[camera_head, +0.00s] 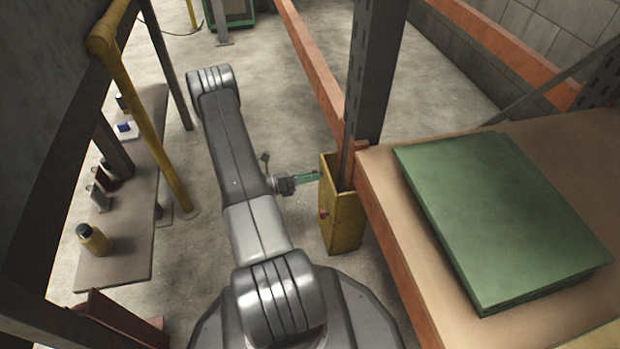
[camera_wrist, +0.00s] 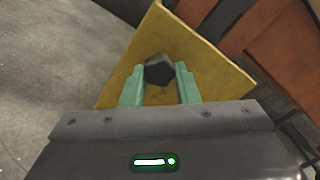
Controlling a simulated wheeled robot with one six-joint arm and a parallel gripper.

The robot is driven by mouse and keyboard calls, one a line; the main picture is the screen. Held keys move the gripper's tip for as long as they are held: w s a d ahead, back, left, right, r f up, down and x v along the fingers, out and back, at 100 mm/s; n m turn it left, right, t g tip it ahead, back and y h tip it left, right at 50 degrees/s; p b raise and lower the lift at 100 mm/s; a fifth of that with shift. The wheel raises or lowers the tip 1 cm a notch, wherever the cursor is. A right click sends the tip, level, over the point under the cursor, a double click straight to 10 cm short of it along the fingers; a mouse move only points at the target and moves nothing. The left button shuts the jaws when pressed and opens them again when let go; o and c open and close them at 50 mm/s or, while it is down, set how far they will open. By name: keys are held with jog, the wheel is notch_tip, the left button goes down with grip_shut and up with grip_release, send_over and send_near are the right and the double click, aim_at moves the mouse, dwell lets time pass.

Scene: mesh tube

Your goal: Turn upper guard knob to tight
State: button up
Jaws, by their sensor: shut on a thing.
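The yellow guard (camera_head: 343,225) wraps the foot of the grey rack upright. Its yellow plate (camera_wrist: 205,55) fills the middle of the wrist view, tilted in the picture. A dark, faceted knob (camera_wrist: 159,71) sits on this plate. My gripper (camera_wrist: 160,78) has one green finger on each side of the knob and is shut on it. In the head view my gripper (camera_head: 309,176) reaches the guard's left side near its top, and the knob is hidden there. A small red knob (camera_head: 323,213) shows lower on the guard. I cannot read any tight marking.
An orange-edged shelf (camera_head: 376,168) with green boards (camera_head: 500,210) stands right of the guard. Left are a yellow rail (camera_head: 150,110) and a bench (camera_head: 125,262) with a yellow bottle (camera_head: 93,240).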

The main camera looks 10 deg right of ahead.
jog(key=m, duration=0.9)
jog(key=m+b, duration=0.1)
jog(key=m, duration=1.9)
jog(key=shift+w+r, duration=0.15)
jog(key=shift+w, duration=0.1)
jog(key=o, duration=1)
jog(key=shift+a, duration=0.2)
jog(key=a+p, duration=0.1)
jog(key=a, duration=0.5)
jog(key=a+p, duration=0.2)
jog(key=a, duration=0.5)
jog(key=shift+s+a, duration=0.2)
jog(key=shift+a, duration=0.1)
